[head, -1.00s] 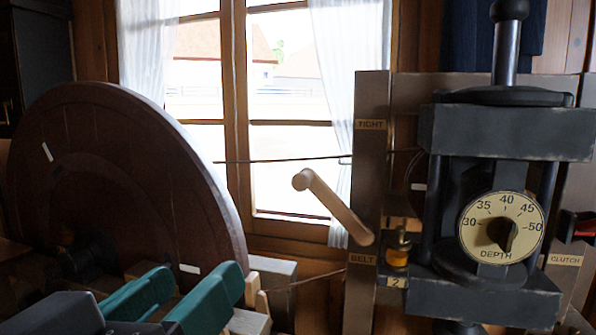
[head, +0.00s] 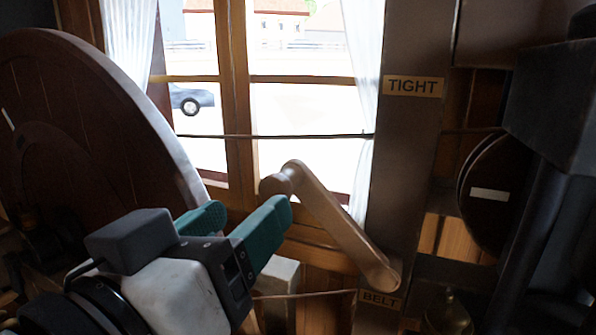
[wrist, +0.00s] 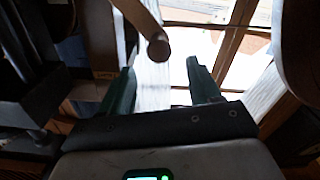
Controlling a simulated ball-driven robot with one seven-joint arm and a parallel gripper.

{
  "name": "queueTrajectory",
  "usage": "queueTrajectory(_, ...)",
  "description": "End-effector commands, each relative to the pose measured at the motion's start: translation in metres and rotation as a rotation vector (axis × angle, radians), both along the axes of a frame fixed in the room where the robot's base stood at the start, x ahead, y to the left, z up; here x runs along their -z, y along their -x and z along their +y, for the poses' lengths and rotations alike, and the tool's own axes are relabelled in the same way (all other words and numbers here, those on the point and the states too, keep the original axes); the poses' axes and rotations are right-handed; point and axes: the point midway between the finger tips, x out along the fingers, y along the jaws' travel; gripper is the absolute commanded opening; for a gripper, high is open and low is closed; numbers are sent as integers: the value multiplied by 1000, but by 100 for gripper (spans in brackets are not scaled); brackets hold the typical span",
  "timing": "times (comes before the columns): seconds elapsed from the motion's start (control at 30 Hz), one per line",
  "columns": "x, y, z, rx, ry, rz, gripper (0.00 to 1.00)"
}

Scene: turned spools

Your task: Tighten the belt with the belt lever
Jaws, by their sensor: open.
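The wooden belt lever (head: 335,222) has its pivot low on the grey post, just above the BELT label (head: 380,299). It leans up and left, away from the TIGHT label (head: 413,86), and ends in a round knob (head: 283,181). My gripper (head: 249,209), with green fingers, is open and empty just left of and below the knob. In the wrist view the knob (wrist: 158,48) shows between the lines of the two fingers, a little beyond the tips of my gripper (wrist: 160,72). I cannot tell whether anything touches. The thin belt (head: 270,136) runs from wheel to post.
A large dark wooden wheel (head: 90,130) stands close on the left, beside my arm. Dark machine parts (head: 560,110) and a small pulley (head: 490,185) fill the right side. A window (head: 290,110) lies behind.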

Motion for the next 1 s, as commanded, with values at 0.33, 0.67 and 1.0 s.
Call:
queueTrajectory(0.33,-2,-59,-22,5,2,3,63)
queueTrajectory(0.67,0,-86,-31,0,1,1,63)
queueTrajectory(1.0,0,-87,-32,1,1,0,57)
